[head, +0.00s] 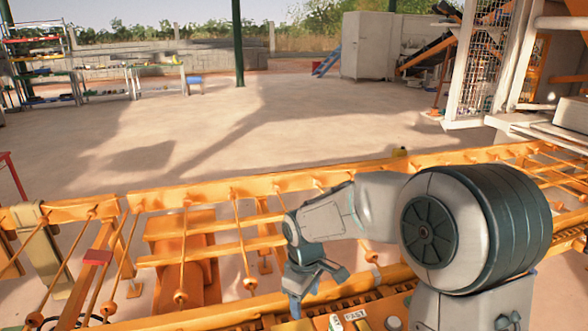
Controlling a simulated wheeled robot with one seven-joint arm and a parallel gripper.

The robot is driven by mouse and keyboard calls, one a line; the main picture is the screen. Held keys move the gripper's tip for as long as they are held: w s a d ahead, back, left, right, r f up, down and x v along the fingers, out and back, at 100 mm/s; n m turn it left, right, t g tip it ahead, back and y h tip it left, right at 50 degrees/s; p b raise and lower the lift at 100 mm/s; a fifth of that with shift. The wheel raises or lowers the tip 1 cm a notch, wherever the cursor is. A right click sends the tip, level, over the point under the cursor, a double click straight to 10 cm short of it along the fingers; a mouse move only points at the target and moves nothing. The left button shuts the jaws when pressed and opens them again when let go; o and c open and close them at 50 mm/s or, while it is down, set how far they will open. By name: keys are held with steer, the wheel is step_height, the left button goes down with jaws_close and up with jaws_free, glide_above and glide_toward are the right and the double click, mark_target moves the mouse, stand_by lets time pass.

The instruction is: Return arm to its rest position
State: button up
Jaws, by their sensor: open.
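My gripper (312,281) hangs at the lower middle of the head view, at the end of my grey and white arm. It points down, with its fingers apart and nothing seen between them. It is over the near edge of the orange machine frame (213,305), close to a control panel (375,320) at the bottom edge. The panel carries small labels and buttons, partly cut off by the picture edge. My large arm joint hides part of the frame on the right.
Orange rails (250,184) with thin rods run across the front. Beyond them the concrete floor (250,130) is open. A shelf rack (42,60) and tables stand at the back left. A white cabinet (370,45) and caged machinery (485,60) stand at the back right.

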steer(key=s+d+r+m+t+p, duration=0.1)
steer(key=s+d+r+m+p, duration=0.2)
steer(key=s, duration=0.6)
steer(key=s+d+r+m+t+p, duration=0.1)
steer(key=s+d+r+m+p, duration=0.2)
steer(key=s+d+r+m, duration=0.5)
step_height(320, 180, up, 5)
steer(key=shift+s+d+f+m+t, duration=0.2)
steer(key=shift+s+d+m+t, duration=0.1)
steer(key=shift+s+d, duration=0.25)
